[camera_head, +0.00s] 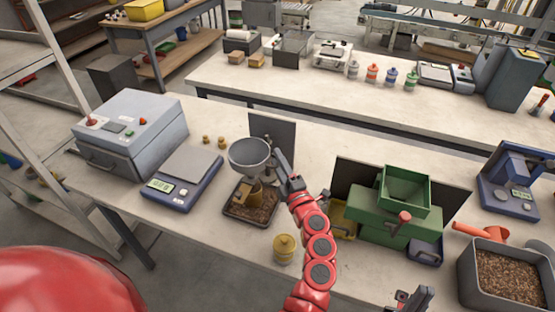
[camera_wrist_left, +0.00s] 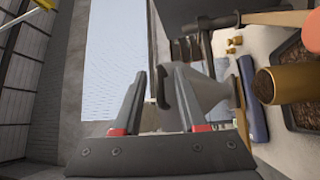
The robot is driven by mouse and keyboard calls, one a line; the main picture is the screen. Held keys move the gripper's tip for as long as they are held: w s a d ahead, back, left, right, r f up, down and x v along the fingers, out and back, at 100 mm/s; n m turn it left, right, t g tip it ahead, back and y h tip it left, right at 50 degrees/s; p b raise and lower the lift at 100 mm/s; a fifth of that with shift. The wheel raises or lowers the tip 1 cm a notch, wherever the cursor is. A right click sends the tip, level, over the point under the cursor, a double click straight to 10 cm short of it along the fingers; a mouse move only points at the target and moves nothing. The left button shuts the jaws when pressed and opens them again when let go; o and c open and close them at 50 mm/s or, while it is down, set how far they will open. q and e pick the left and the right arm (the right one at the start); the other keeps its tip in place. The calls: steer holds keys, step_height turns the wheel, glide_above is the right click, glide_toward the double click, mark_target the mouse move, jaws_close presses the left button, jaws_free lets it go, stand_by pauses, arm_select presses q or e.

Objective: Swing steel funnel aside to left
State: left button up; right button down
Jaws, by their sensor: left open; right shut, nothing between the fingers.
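The steel funnel (camera_head: 250,153) is a grey cone, standing over a tray of brown pellets (camera_head: 233,212) with a gold-coloured spout or cup below it. My left gripper (camera_head: 281,162) is at the funnel's right side, close to its rim. In the left wrist view, the open fingers of my left gripper (camera_wrist_left: 160,72) are beside the funnel (camera_wrist_left: 208,94), with the right finger overlapping it. I cannot tell whether they touch. My right gripper (camera_head: 416,298) is at the bottom edge, shut and empty, far from the funnel.
A blue scale (camera_head: 183,180) and a grey sealer-like box (camera_head: 130,130) stand left of the funnel. A dark panel (camera_head: 273,130) stands behind it. Small brass weights (camera_head: 214,140) lie between. A yellow jar (camera_head: 284,249) stands in front; a green hopper machine (camera_head: 390,210) is to the right.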

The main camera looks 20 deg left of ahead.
arm_select(q)
steer(key=shift+c, duration=0.4)
jaws_close()
steer(key=shift+r, duration=0.25)
stand_by(0.7)
